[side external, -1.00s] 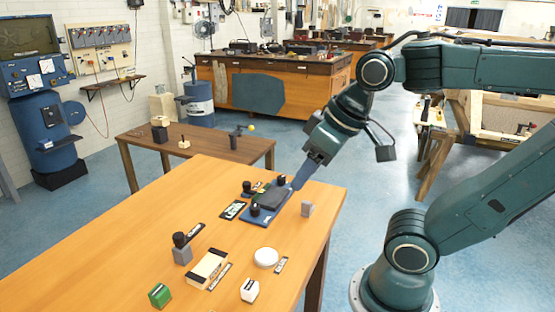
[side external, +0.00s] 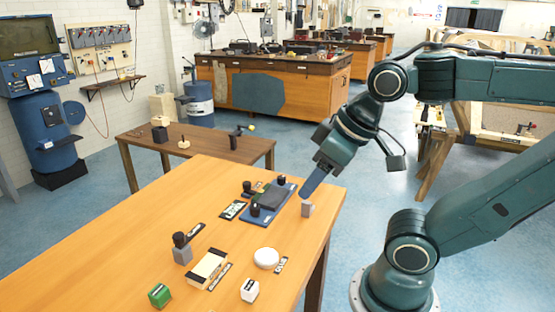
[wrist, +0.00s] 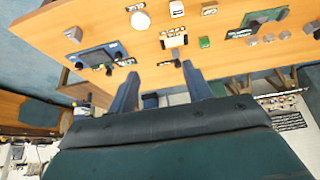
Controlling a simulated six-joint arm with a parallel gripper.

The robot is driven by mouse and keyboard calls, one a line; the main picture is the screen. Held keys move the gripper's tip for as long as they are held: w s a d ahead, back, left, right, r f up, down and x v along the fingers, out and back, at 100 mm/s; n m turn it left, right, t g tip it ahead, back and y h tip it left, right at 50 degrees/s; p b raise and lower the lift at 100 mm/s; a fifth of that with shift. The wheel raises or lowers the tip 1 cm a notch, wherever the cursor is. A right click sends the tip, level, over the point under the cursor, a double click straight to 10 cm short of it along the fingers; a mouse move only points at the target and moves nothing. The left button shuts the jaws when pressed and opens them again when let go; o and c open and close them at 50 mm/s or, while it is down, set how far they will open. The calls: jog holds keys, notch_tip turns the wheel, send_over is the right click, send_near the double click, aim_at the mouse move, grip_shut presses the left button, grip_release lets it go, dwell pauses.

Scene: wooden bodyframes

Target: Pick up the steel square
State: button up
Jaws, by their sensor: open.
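A small grey block (side external: 307,210) stands upright near the table's right edge in the side view. It best matches the steel square, though its shape is too small to be sure. It also shows at the upper left of the wrist view (wrist: 73,35), outside the line of the fingers. My gripper (side external: 303,195) appears just above and behind this block in the side view, pointing down and left. In the wrist view my gripper (wrist: 163,88) has its two blue fingers wide apart, with nothing held between them.
A blue tray (side external: 251,221) with a dark pad and black knobs lies beside the grey block. A white disc (side external: 266,257), a white cube (side external: 249,291), a wooden block (side external: 206,268), a green cube (side external: 160,295) and a black-topped grey block (side external: 182,254) stand nearer. The table's left part is clear.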

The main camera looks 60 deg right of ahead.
jog(key=shift+o, duration=0.3)
jog(key=w+d+f+m+g+h, duration=0.1)
jog(key=w+d+f+m+g, duration=0.2)
jog(key=w+d+m, duration=0.85)
jog(key=d+f+m+g, duration=0.1)
jog(key=d+f+m, duration=0.2)
jog(key=d+f, duration=0.2)
jog(key=d+f+m+g+y, duration=0.1)
jog(key=d+f+m, duration=0.2)
jog(key=d, duration=0.8)
notch_tip(320, 180, down, 2)
jog(key=shift+s+d+f+g, duration=0.2)
jog(key=shift+s+d+g, duration=0.1)
jog(key=shift+s+d, duration=0.15)
jog(key=shift+f+m, duration=0.1)
jog(key=shift+m, duration=0.15)
send_over(307, 202)
notch_tip(307, 202, down, 7)
jog(key=shift+d+f, duration=0.1)
jog(key=shift+f, duration=0.6)
